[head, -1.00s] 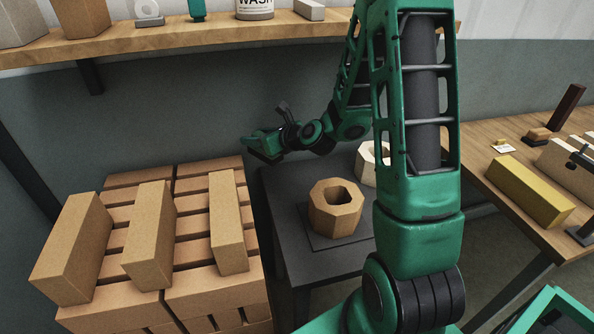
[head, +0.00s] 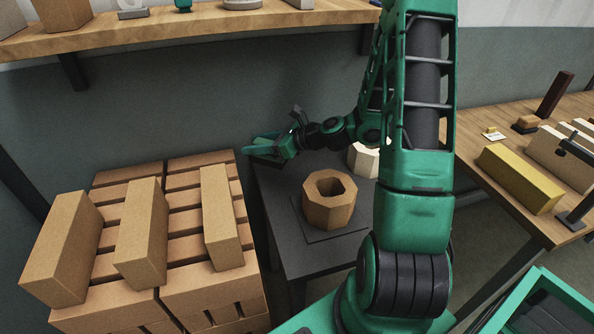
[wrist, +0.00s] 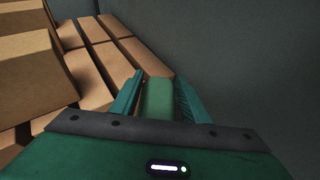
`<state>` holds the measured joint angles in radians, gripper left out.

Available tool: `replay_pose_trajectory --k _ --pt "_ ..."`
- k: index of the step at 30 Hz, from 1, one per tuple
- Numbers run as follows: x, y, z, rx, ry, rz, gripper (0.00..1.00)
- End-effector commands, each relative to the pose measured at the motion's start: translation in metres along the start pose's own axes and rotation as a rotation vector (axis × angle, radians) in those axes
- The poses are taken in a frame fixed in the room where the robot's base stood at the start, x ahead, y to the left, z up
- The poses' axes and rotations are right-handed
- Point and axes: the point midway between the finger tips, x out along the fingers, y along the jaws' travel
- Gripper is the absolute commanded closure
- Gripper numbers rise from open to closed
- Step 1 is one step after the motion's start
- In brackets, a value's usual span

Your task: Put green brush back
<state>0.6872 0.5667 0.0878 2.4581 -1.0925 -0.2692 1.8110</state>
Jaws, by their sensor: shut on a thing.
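My gripper (head: 262,152) reaches to the back left corner of the dark table, near the wall. In the wrist view its two teal fingers (wrist: 158,95) are shut on the green brush (wrist: 158,101), which shows as a pale green block between them. The brush's far end and any bristles cannot be made out. In the head view the brush blends with the green fingers. A tan octagonal pot (head: 320,213) with a hole in its top stands on a dark square plate on the table, right of and nearer than my gripper.
A cream octagonal pot (head: 362,160) is partly behind my arm. Stacked tan bricks (head: 140,235) stand close left of my gripper. A wooden shelf (head: 200,33) hangs above. A workbench (head: 480,150) with a yellow brick (head: 520,180) is at right. The dark table's front (head: 290,255) is clear.

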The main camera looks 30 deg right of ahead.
Motion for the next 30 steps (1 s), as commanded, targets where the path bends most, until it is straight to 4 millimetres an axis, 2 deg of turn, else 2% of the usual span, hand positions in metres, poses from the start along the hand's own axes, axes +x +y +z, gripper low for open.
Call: replay_pose_trajectory --k 6,11,14,17,30 --pt "-0.036 0.012 -0.006 -0.075 -0.003 0.174 0.93" --pt "-0.051 0.019 -0.006 -0.102 -0.003 0.245 0.93" --pt "-0.054 0.017 -0.008 -0.108 -0.003 0.262 0.93" --pt "-0.053 0.005 -0.015 -0.109 -0.003 0.267 0.93" --pt "-0.039 -0.078 -0.063 -0.108 -0.002 0.264 0.93"
